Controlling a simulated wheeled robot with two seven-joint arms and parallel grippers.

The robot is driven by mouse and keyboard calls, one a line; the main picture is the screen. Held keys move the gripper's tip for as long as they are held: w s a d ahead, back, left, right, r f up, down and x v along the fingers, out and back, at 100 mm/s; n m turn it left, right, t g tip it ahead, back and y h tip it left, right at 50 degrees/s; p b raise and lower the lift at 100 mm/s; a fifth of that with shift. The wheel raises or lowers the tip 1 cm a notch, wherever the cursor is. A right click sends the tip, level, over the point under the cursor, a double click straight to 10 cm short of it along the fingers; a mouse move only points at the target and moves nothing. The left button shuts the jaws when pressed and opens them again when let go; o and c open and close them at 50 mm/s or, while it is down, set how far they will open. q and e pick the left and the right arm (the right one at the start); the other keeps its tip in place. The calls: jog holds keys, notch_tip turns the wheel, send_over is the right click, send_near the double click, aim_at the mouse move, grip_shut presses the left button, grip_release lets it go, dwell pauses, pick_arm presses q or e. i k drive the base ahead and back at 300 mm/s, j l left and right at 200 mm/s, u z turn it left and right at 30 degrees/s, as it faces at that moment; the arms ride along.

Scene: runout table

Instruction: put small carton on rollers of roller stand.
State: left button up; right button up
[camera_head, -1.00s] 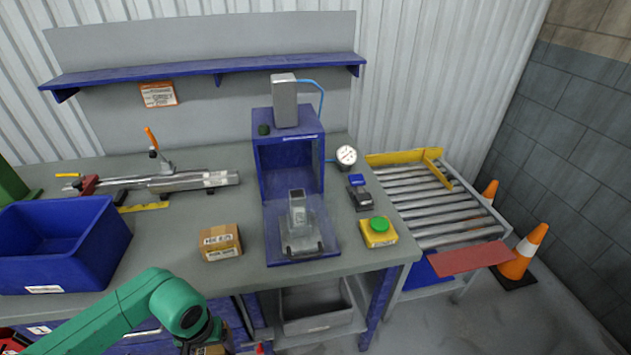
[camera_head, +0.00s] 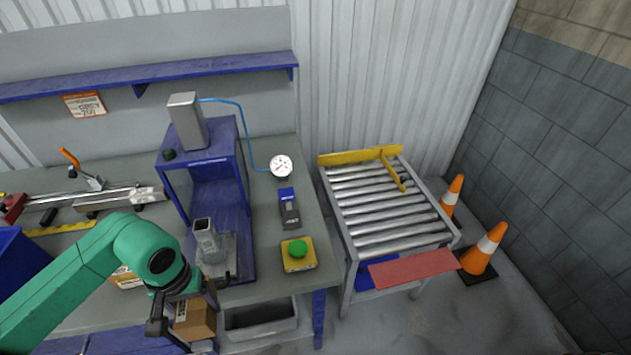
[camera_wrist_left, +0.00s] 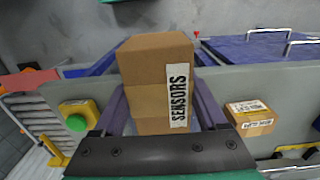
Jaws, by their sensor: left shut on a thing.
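My left gripper (camera_head: 186,304) is shut on a small brown carton (camera_head: 196,318), held in front of the bench's front edge. In the left wrist view the carton (camera_wrist_left: 155,75) sits between the two fingers, with a white "SENSORS" label facing up the picture's right side. The roller stand (camera_head: 387,215) stands to the right of the bench, and its metal rollers are bare. The gripper with the carton is well left of it. My right gripper is not in view.
A yellow button box (camera_head: 298,262), a label device (camera_head: 288,208) and a blue press frame (camera_head: 215,185) stand on the bench. A second carton (camera_wrist_left: 250,117) lies on the bench. A red plate (camera_head: 414,268) sits at the stand's front. Cones (camera_head: 484,250) stand right of it.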

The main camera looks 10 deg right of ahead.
aim_at(384, 223)
jog(key=i+l, duration=0.15)
jog(key=l, duration=0.25)
jog(key=i+l, duration=0.15)
jog(key=l, duration=0.3)
jog(key=i+l, duration=0.1)
jog(key=l, duration=0.3)
jog(key=i+l, duration=0.15)
jog(key=l, duration=0.3)
jog(key=i+l+u, duration=0.1)
jog(key=l, duration=0.3)
jog(key=i+l, duration=0.2)
jog(key=l, duration=0.25)
jog(key=i+l, duration=0.1)
jog(key=l, duration=0.3)
